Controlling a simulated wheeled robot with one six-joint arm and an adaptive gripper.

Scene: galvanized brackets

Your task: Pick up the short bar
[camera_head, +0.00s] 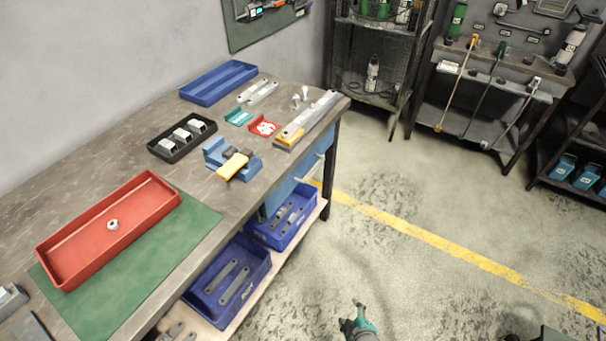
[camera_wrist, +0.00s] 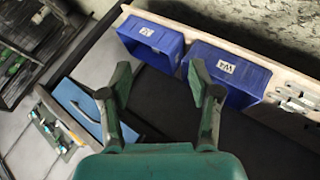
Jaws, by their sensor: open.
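Several flat grey bars with holes are in view, and I cannot tell for sure which is the short bar. Light bars (camera_head: 259,93) lie on the bench top near the back. Darker bars (camera_head: 288,216) lie in one blue bin (camera_head: 306,221) on the shelf below, and other bars (camera_head: 234,284) lie in the nearer blue bin (camera_head: 258,289). My gripper (camera_head: 359,312) is over the floor, right of the bench and apart from all bars. In the wrist view my gripper (camera_wrist: 160,82) is open and empty, with the bins beyond its fingers.
The bench holds a red tray (camera_head: 60,275) on a green mat (camera_head: 178,250), a blue vise (camera_head: 217,157), a black tray (camera_head: 156,150) and a blue tray (camera_head: 187,94). Loose metal parts (camera_wrist: 297,105) lie beside the bins.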

